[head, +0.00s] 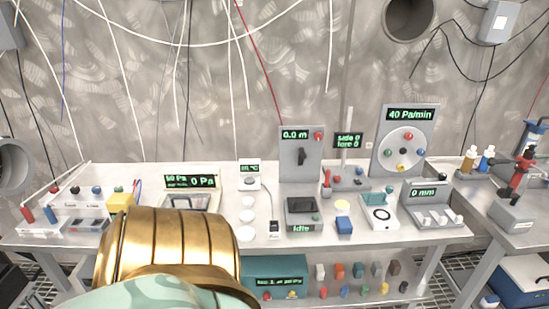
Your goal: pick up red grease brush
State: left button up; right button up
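I cannot tell for sure which thing is the red grease brush. A small upright red-topped item (326,180) stands on the table just in front of the grey "0.0 m" panel. A small red piece (323,291) is on the lower shelf, among several coloured pieces. A red cylinder (28,214) stands at the table's left end. Neither gripper shows in the head view. A large gold and mint part, which seems to be mine, covers the table's front edge at lower left and hides what lies behind it.
The long grey table (270,247) carries several instruments, including an "Idle" box (302,226), a blue block (344,226) and a dial board (404,146). A second table (491,226) at right holds bottles and a red-and-blue stand (520,172). Cables hang on the wall behind.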

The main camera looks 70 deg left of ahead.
aim_at(327, 178)
jog(key=u, duration=1.8)
jog(key=i+z, duration=0.4)
jog(key=k+j, duration=0.05)
jog(key=k, duration=0.05)
